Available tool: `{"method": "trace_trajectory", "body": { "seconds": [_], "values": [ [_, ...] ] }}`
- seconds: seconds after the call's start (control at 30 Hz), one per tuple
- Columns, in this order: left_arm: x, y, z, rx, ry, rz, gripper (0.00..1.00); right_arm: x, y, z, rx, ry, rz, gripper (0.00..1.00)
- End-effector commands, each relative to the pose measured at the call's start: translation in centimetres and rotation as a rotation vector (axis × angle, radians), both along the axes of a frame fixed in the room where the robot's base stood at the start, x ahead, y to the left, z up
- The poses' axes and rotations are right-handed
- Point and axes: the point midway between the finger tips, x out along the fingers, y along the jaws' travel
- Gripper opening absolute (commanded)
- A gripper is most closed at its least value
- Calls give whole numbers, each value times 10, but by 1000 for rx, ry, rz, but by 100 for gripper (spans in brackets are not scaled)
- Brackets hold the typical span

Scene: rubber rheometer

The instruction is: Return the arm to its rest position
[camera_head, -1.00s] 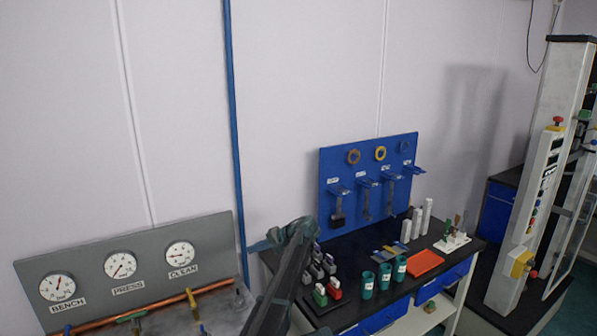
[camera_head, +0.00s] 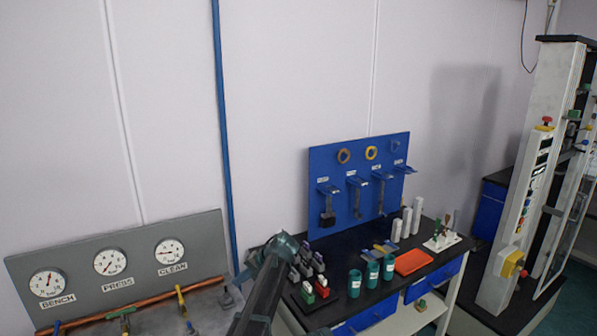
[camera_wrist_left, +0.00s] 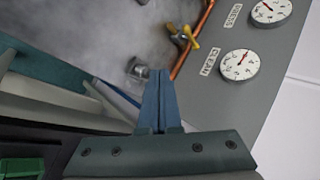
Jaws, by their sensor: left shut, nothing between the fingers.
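My left arm (camera_head: 262,285) rises from the bottom edge in the head view, in front of the left end of the black bench. Its gripper is mostly hidden there behind or beside the arm. In the left wrist view my left gripper (camera_wrist_left: 160,74) has its two blue fingers pressed together, with nothing between them. My right gripper is not in view.
The gauge panel (camera_head: 120,258) has a copper pipe (camera_head: 130,307) and yellow-handled valve (camera_head: 181,297) at its foot. The black bench (camera_head: 345,238) carries teal cups (camera_head: 372,274), an orange tray (camera_head: 412,262) and coloured clamps (camera_head: 308,290). A blue tool board (camera_head: 335,165) stands behind.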

Motion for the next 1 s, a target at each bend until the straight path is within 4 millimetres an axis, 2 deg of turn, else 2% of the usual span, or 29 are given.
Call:
{"method": "trace_trajectory", "body": {
  "seconds": [0.03,0.17,0.3,0.5,0.8,1.0],
  "values": [
    [-28,6,-6,-39,5,9,0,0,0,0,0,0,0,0],
    [-88,14,-25,-175,19,35,0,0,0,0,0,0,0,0],
    [-166,14,-44,-358,28,68,0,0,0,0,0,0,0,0],
    [-241,3,-58,-559,29,105,0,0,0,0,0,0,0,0],
    [-323,-20,-63,-778,16,145,0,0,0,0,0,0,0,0],
    [-329,-55,-95,-755,79,72,0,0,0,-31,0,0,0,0]
  ]
}}
